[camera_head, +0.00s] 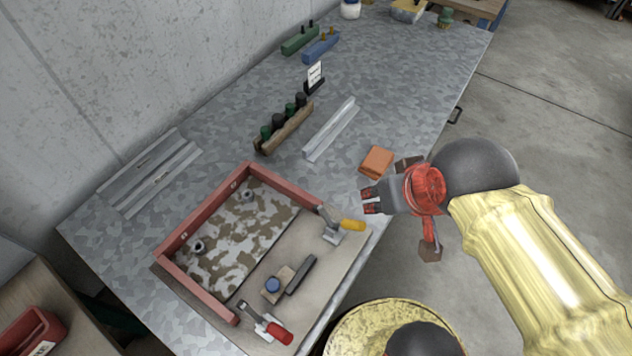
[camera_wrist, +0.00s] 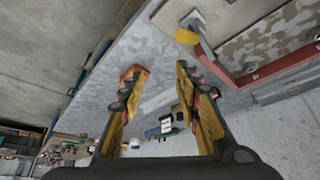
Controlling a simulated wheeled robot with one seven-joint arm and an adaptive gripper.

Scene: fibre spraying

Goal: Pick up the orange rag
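The orange rag (camera_head: 376,160) lies folded flat on the grey metal table (camera_head: 395,85) near its right edge. My gripper (camera_head: 371,199) is in front of the rag in the head view, apart from it, at the table's right edge. In the wrist view my gripper (camera_wrist: 157,80) has its two fingers spread apart with nothing between them. The rag also shows in the wrist view (camera_wrist: 131,71), partly hidden behind the left finger.
A red-framed tray (camera_head: 203,208) with trowels lies left of my gripper; the yellow-handled trowel (camera_head: 347,225) is close. A metal bar (camera_head: 331,128) and a wooden holder with dark bottles (camera_head: 283,128) lie beyond. A golden drum (camera_head: 375,320) stands in front. Bare table surrounds the rag.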

